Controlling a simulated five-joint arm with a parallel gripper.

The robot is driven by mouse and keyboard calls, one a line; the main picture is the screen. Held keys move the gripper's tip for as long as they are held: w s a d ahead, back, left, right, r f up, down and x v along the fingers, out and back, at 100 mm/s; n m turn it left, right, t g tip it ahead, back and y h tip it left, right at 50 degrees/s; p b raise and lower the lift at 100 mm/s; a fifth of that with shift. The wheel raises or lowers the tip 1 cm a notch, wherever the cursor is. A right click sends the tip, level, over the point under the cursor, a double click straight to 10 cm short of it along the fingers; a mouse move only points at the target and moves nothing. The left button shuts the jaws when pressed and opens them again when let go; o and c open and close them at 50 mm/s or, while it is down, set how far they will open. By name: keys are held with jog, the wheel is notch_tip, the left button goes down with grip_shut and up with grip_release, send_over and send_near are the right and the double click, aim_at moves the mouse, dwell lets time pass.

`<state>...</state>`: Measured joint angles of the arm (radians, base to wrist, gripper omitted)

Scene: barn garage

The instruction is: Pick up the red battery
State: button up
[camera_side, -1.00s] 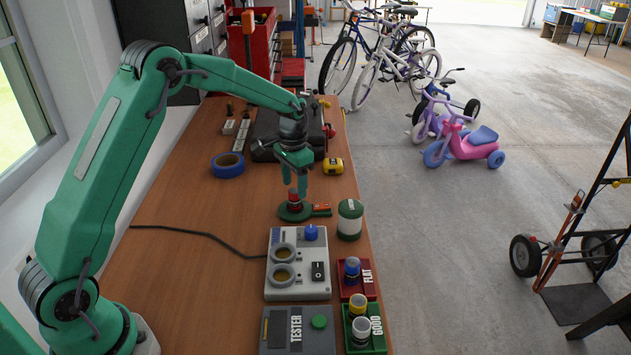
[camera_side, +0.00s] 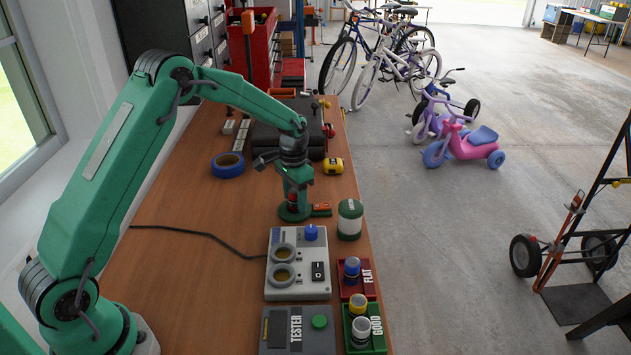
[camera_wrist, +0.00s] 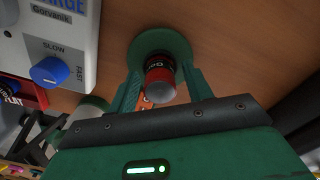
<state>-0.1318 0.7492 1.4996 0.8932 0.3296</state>
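In the side view a little of the battery's red (camera_side: 292,197) shows between the fingers, above the green base (camera_side: 290,216). My gripper (camera_side: 295,203) points down over the base, with its fingers lowered around the battery. In the wrist view my gripper (camera_wrist: 160,72) is open, one finger on each side of the battery. Gaps seem to show on both sides.
The grey charger (camera_side: 285,293) with a blue knob is in front of the base. A green-and-white canister (camera_side: 349,220) stands right. The red FLAT tray (camera_side: 370,292), green GOOD tray (camera_side: 378,340) and tester (camera_side: 285,345) are nearer. Blue tape (camera_side: 227,165) lies behind left.

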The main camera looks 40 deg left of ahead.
jog(key=c, duration=0.9)
jog(key=shift+c, duration=0.2)
jog(key=shift+r, duration=0.15)
jog(key=shift+r, duration=0.6)
jog(key=r, duration=0.3)
jog(key=shift+s+d+r, duration=0.1)
jog(key=shift+d, duration=0.25)
jog(key=s+d+r, duration=0.4)
jog(key=d+r, duration=0.2)
jog(key=d, duration=0.4)
jog(key=shift+s+r, duration=0.15)
jog(key=shift+s, duration=0.05)
jog(key=s+f, duration=0.2)
jog(key=s, duration=0.8)
jog(key=shift+d+f, duration=0.2)
jog(key=shift+d, duration=0.1)
